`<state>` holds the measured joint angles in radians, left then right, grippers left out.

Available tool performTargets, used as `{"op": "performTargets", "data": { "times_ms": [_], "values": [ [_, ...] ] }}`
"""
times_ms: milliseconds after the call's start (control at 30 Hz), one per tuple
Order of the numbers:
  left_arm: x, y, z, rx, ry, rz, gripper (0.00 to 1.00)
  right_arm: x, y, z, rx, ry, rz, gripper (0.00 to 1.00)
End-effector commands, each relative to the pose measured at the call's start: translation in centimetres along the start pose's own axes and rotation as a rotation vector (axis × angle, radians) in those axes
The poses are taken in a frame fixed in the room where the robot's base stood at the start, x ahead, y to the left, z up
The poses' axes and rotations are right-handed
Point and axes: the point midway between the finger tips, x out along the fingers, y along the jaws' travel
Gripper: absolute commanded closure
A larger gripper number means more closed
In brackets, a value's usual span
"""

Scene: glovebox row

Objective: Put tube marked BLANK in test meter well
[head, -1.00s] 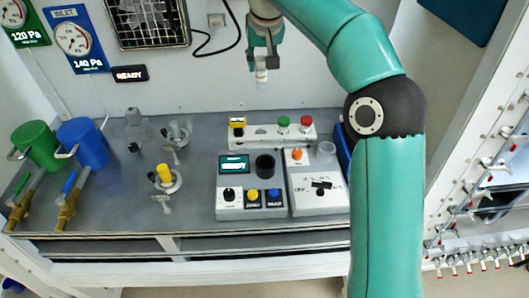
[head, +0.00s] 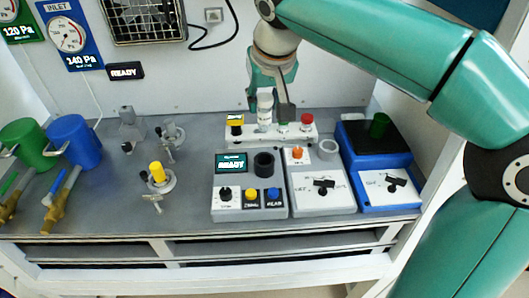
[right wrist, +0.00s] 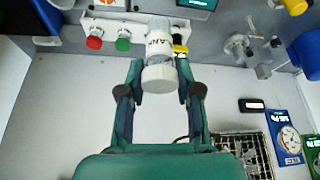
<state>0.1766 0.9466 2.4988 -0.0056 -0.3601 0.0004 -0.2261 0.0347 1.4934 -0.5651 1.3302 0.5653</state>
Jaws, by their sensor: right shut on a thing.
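My right gripper (head: 268,103) is shut on a white-capped tube (head: 265,108). In the right wrist view the tube (right wrist: 160,60) sits between both fingers (right wrist: 158,84), and part of its label reads "ANK". In the head view the tube is upright in front of the back wall, its lower end overlapping the white rack (head: 215,133); I cannot tell the gap. The grey test meter (head: 222,190) has a lit READY screen and a round black well (head: 264,163). The well lies nearer the front than the tube, and its inside is dark. My left gripper is not in view.
The rack holds yellow (head: 236,121), green (head: 283,127) and red-capped (head: 307,119) tubes close to the gripper. A grey box with a knob (head: 324,183) and a blue device (head: 372,141) stand right of the meter.

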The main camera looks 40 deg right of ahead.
Motion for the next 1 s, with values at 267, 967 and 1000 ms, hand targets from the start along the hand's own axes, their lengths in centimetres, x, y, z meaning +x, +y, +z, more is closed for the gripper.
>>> {"op": "performTargets", "data": {
  "times_ms": [267,967,1000],
  "values": [
    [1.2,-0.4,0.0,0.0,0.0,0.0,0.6,6.4,0.1,2.9,0.0,-0.003,0.001,0.94],
    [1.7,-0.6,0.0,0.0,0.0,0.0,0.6,11.4,0.0,5.0,0.001,0.001,-0.001,0.94],
    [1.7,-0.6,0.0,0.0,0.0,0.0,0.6,11.4,0.0,5.0,0.001,0.001,-0.001,0.94]
  ]
}}
